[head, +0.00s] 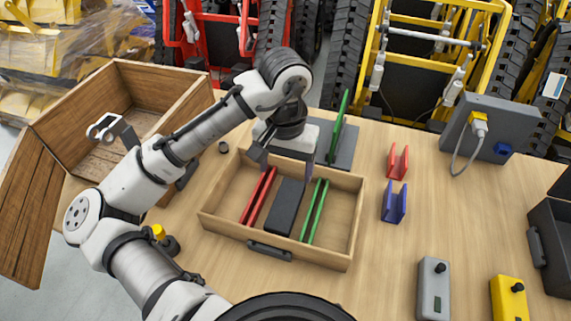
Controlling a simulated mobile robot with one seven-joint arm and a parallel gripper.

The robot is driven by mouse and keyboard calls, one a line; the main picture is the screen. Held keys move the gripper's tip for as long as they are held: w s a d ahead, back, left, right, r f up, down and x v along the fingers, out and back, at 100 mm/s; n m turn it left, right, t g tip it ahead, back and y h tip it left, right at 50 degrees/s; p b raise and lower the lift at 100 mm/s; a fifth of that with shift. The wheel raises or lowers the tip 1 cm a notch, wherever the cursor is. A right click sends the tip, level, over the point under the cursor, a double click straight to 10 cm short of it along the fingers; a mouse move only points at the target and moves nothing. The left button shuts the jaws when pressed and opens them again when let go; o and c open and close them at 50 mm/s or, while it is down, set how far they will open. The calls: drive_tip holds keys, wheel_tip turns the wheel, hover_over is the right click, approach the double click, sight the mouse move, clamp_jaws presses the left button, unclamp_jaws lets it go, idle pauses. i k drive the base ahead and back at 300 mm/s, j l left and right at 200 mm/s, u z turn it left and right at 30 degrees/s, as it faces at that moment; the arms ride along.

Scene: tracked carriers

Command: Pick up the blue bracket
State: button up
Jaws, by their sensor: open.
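The blue bracket (394,203) stands on the wooden table at the right of the open drawer tray, a small upright U-shaped piece. My gripper (287,172) is open above the back part of the tray, to the left of the blue bracket and apart from it. No object shows between its fingers. A red bracket (398,163) of similar shape stands just behind the blue one.
The wooden tray (352,225) holds red strips (258,196), a dark block (285,207) and green strips (314,212). A grey box (434,288) and a yellow box (508,298) stand at front right. A grey panel (492,125) stands at back right. Table between is clear.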

sight(394, 205)
drive_tip(key=z, duration=0.8)
drive_tip(key=i+l+u, duration=0.15)
drive_tip(key=l+u, duration=0.25)
drive_tip(key=l, duration=0.25)
drive_tip(key=l+u, duration=0.4)
drive_tip(key=l, duration=0.2)
